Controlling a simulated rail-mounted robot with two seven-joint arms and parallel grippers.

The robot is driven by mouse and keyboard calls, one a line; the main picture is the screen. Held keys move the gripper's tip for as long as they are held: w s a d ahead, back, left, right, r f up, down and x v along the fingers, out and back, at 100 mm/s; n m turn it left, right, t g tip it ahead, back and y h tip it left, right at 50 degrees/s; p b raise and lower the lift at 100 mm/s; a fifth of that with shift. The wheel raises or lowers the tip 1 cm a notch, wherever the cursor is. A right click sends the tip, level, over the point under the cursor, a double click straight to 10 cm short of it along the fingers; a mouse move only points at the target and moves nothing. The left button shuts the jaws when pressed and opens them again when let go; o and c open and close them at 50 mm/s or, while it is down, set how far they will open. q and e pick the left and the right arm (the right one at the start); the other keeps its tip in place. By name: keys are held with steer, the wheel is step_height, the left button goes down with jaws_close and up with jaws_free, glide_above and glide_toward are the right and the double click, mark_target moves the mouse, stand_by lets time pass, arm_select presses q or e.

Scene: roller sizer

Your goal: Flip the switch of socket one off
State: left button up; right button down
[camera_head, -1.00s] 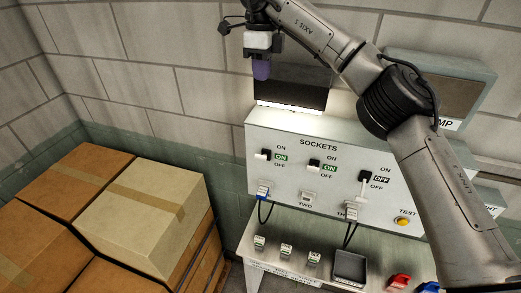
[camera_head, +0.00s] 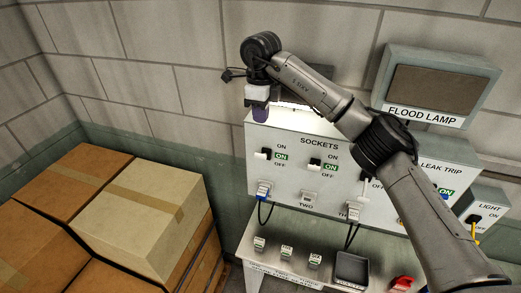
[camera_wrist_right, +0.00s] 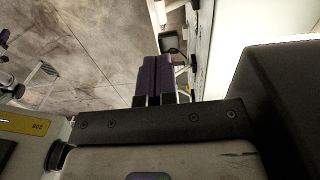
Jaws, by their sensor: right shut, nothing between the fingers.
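The sockets panel (camera_head: 292,180) is a pale board with a row of switches. My right gripper (camera_head: 261,117) has purple fingers pointing down, above and slightly left of that switch, near the panel's top edge. Its shut, empty fingers also show in the right wrist view (camera_wrist_right: 157,78). In the head view the gripper looks apart from the switch. My left gripper is in neither current view.
The second switch (camera_head: 315,164) also shows ON. My right arm partly covers the third switch and the panel's right side. A flood lamp box (camera_head: 437,85) is on the wall at right. Plugs and a black tray (camera_head: 352,268) sit on the shelf below. Cardboard boxes (camera_head: 140,215) stand at left.

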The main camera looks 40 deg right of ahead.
mark_target(260, 155)
step_height(260, 155, down, 10)
steer(key=shift+a+r+p, duration=0.1)
steer(key=shift+p, duration=1.05)
steer(key=shift+f, duration=0.8)
steer(key=shift+a, duration=0.1)
